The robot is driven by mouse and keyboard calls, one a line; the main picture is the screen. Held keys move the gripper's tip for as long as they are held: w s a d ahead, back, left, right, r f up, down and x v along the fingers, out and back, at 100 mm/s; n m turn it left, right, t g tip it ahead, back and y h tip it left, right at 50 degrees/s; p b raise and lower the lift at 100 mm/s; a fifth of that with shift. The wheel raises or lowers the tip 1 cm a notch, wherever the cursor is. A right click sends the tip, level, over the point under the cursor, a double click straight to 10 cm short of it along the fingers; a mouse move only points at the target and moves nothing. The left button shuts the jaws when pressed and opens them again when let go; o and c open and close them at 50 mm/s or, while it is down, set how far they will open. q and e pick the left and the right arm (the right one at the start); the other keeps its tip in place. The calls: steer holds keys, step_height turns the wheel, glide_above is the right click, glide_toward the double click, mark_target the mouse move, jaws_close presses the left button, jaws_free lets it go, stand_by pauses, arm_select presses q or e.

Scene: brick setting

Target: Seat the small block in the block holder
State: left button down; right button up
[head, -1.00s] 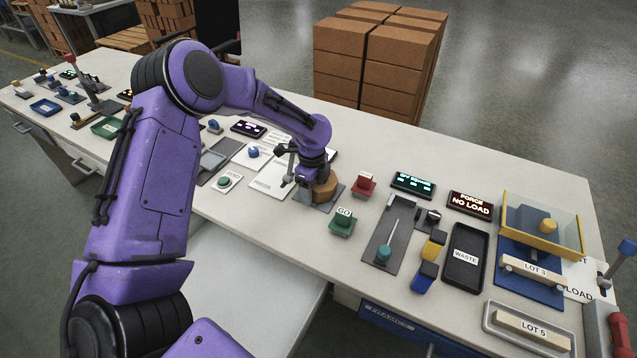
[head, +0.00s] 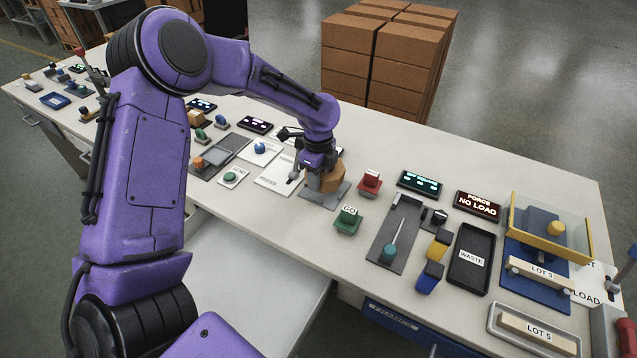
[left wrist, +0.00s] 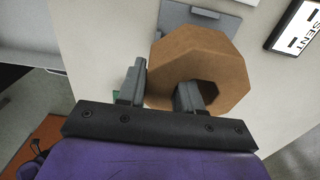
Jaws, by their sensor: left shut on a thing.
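My left gripper (head: 318,165) is shut on a brown eight-sided block (left wrist: 180,58) with a hole through it. In the left wrist view one finger is in the hole and the other is outside, so the jaws (left wrist: 160,95) pinch its wall. The block also shows in the head view (head: 328,180), under the gripper and over a grey plate (head: 318,197), which seems to be the holder. In the left wrist view a grey plate with a raised part (left wrist: 200,18) lies beyond the block. I cannot tell whether block and plate touch. My right gripper is not in view.
A green GO button (head: 348,218) and a red button (head: 370,181) stand right of the plate. Further right are a grey slide with a lever (head: 395,232), a black WASTE tray (head: 470,262) and a yellow-framed guard (head: 550,232). A white paper sheet (head: 275,178) lies left.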

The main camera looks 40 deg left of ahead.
arm_select(q)
steer(key=s+d+r, duration=0.7)
steer(key=s+r, duration=0.1)
steer(key=s, duration=0.2)
steer(key=shift+h, duration=0.7)
steer(key=w+a+f, duration=0.1)
steer(key=w+a, duration=0.1)
steer(key=w, duration=0.1)
steer(key=w+a+f+b, duration=0.1)
steer(key=w+a+f, duration=0.1)
steer(key=w+a, duration=0.1)
steer(key=w+a+f, duration=0.2)
steer(key=w, duration=0.3)
steer(key=shift+w+a+f, duration=0.15)
steer(key=shift+a+f, duration=0.05)
steer(key=shift+a, duration=0.2)
steer(key=shift+f+b, duration=0.85)
steer(key=shift+f, duration=2.05)
